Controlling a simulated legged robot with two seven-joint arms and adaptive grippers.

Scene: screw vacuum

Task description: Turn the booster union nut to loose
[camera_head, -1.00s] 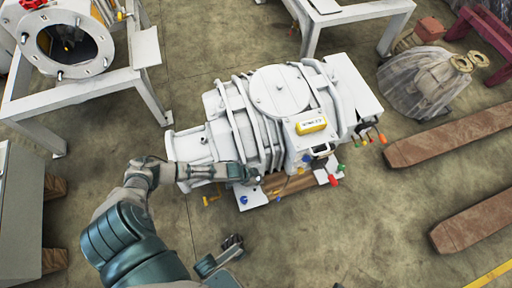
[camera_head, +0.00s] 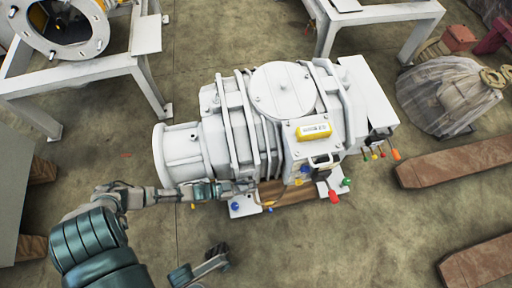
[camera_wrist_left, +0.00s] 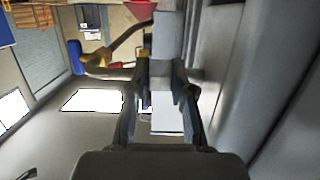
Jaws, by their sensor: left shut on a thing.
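The white-grey vacuum pump with its booster (camera_head: 280,95) stands in the middle of the head view. My left gripper (camera_head: 247,187) reaches along its near side, low by the body. In the left wrist view the two fingers of my left gripper (camera_wrist_left: 160,72) close on a small grey fitting on a short pipe (camera_wrist_left: 195,76), where the booster union nut is. The fingers hide most of the nut, and its thread cannot be made out. My right gripper (camera_head: 213,262) is low in the head view, away from the pump; its opening is unclear.
A curved tube (camera_wrist_left: 105,65) and a blue knob (camera_wrist_left: 74,57) lie close to my left fingers. The pump's grey side wall (camera_wrist_left: 240,70) runs close on the right. A red knob (camera_head: 333,196) is at the pump's near right.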

